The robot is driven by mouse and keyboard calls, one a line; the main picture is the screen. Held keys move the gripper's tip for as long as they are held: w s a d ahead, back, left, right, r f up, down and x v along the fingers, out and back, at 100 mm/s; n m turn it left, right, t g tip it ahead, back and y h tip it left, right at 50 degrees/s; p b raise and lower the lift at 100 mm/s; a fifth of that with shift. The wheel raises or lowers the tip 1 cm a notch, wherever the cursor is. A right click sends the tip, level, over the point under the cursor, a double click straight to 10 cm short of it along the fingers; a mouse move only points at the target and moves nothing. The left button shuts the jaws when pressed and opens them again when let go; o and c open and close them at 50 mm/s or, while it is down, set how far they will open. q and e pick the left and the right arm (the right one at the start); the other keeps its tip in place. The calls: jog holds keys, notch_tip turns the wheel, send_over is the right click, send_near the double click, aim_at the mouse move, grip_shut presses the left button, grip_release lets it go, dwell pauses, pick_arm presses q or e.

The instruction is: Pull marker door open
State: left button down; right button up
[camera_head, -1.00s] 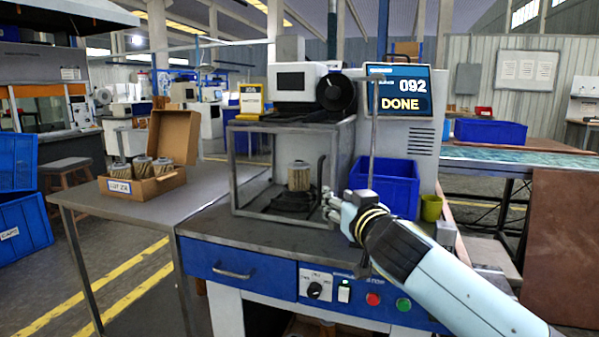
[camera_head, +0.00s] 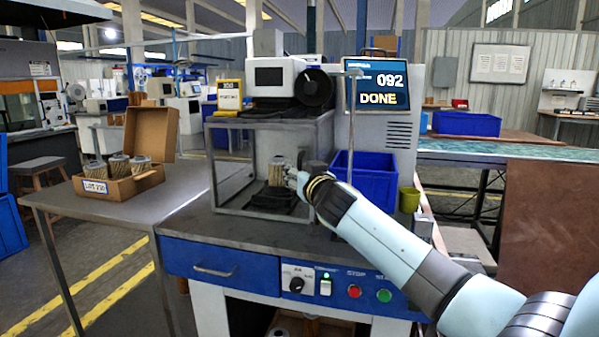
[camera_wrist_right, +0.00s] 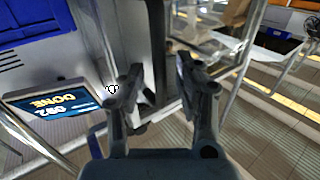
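The marker (camera_head: 283,80) stands on the bench above a metal-framed enclosure with a clear front door (camera_head: 232,165). The door looks closed. A pleated filter cartridge (camera_head: 276,171) stands inside on a dark fixture. My right gripper (camera_head: 292,178) is at the right part of the door front and covers the area of the dark upright handle. In the right wrist view, its two fingers (camera_wrist_right: 160,90) are apart, with dark parts visible behind the gap. I cannot tell whether the handle lies between them. My left gripper is out of view.
A screen (camera_head: 380,85) reading "092 DONE" stands behind a thin metal post. An open carton (camera_head: 121,184) of cartridges is on the left table. Buttons line the bench front.

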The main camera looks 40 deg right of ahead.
grip_shut()
jog(key=shift+a, duration=0.1)
dwell(0.4)
